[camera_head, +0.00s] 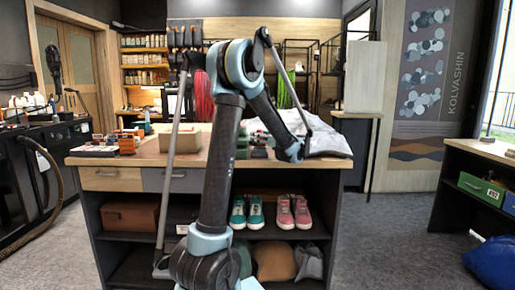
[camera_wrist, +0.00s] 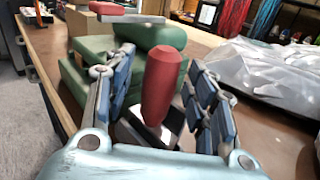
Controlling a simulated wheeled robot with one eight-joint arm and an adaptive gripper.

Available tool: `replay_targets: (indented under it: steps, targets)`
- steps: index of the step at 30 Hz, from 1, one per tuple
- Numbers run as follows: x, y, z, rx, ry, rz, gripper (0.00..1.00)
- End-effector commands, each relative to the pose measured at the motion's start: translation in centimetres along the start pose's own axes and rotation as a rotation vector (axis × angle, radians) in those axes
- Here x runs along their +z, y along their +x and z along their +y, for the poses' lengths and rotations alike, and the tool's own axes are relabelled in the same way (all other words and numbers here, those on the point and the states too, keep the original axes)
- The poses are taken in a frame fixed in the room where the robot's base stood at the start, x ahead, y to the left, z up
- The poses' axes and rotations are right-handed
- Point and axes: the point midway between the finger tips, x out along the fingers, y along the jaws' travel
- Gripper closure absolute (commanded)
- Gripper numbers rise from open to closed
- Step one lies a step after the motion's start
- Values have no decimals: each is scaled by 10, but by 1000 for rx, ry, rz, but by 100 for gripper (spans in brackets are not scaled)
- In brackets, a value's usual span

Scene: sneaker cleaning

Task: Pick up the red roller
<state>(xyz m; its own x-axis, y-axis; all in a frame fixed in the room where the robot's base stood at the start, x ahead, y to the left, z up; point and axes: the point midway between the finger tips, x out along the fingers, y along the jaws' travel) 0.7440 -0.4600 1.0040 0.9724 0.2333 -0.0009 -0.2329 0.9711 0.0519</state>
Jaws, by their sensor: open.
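The red roller (camera_wrist: 163,84) shows in the wrist view as a thick red handle standing roughly upright. A dark, shiny part lies around its lower end. My gripper (camera_wrist: 150,74) is open, with one blue-padded finger to the left of the roller and one to the right. Gaps show on both sides of the red handle, so the fingers do not appear closed on it. In the head view my gripper (camera_head: 292,151) is low over the right part of the workbench top. I cannot make out the roller there.
Green cases (camera_wrist: 110,55) stand close behind the roller. Crumpled translucent sheeting (camera_wrist: 262,72) lies to the right. In the head view, the workbench (camera_head: 140,159) carries a cardboard box (camera_head: 181,138) and red-and-black items (camera_head: 105,146) on the left.

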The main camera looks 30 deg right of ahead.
Motion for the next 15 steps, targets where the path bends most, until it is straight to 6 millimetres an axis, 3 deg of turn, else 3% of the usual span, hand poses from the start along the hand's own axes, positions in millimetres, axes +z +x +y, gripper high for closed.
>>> replay_targets:
  steps: [8, 12, 15]
  targets:
    - [0, 5, 0, -1, 0, 0, 49]
    - [0, 5, 0, -1, 0, 0, 81]
    - [0, 5, 0, -1, 0, 0, 98]
